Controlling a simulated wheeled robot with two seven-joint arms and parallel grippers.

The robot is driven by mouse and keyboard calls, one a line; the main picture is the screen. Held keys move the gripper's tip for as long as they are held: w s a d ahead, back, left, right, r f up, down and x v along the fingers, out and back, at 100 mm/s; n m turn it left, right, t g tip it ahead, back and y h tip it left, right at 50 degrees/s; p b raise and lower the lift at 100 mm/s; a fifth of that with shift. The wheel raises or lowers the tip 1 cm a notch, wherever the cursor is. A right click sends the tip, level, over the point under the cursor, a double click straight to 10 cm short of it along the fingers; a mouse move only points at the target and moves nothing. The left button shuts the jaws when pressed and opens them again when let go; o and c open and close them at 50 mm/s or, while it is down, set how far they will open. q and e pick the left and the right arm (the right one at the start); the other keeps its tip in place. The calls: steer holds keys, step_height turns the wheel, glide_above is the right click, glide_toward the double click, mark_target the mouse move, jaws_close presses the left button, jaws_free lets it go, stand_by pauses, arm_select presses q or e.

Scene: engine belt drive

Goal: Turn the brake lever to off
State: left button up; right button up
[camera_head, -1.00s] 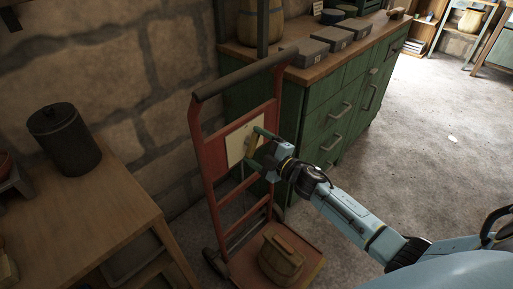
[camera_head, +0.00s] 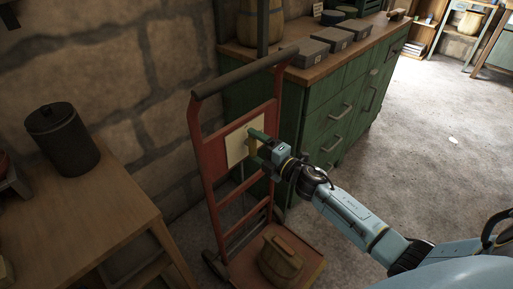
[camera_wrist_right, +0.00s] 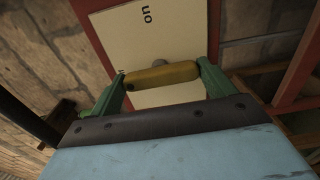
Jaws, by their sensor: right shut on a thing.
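The brake lever (camera_wrist_right: 162,76) is a short yellow bar in front of a cream panel (camera_head: 235,150) on a red hand truck (camera_head: 210,180). In the wrist view, my right gripper (camera_wrist_right: 160,82) has its green fingers at the two ends of the lever, shut on it. In the head view, my right gripper (camera_head: 257,147) is at the right part of the panel and covers most of the lever. My left gripper is not in view.
A green cabinet (camera_head: 335,115) with grey boxes stands behind to the right. A wooden table (camera_head: 90,215) with a dark canister (camera_head: 62,137) is at the left. The floor at the right is clear.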

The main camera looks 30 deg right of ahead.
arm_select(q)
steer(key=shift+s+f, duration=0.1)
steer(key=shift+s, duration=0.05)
arm_select(e)
steer(key=o, duration=0.9)
steer(key=shift+s+d, duration=0.1)
steer(key=shift+s, duration=0.15)
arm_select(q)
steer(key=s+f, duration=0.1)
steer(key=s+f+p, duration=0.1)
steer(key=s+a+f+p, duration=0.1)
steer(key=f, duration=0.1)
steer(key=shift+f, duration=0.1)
arm_select(e)
steer(key=v, duration=1.3)
